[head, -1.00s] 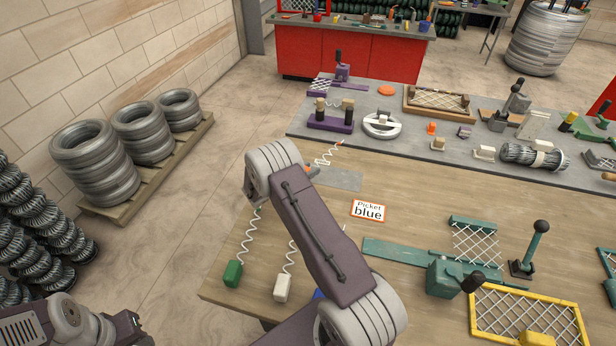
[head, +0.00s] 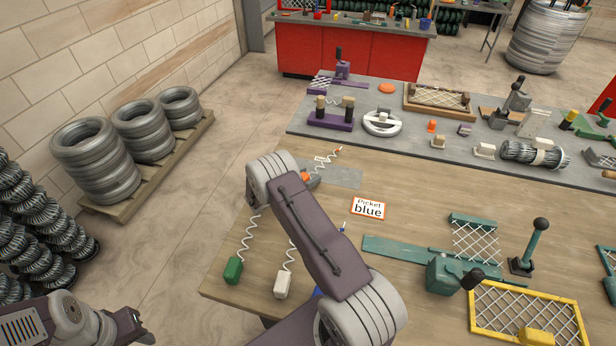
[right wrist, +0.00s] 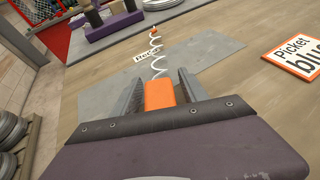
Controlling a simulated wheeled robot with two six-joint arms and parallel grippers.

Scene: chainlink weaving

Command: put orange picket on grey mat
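The orange picket shows in the right wrist view as an orange block (right wrist: 160,95) with a white coil, a white tag and an orange tip. My right gripper (right wrist: 161,90) has a grey finger close against each side of the block. In the head view my right gripper (head: 309,178) is partly hidden behind my right arm, with the coil reaching up and right. The picket is over the grey mat (head: 346,178), which also shows in the right wrist view (right wrist: 212,57). I cannot tell whether it touches the mat.
A sign reading "Picket blue" (head: 368,208) lies right of the mat. A green picket (head: 233,270) and a white picket (head: 282,284) lie at the table's left edge. A green tool (head: 449,275) and a yellow-framed mesh (head: 527,318) occupy the right.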

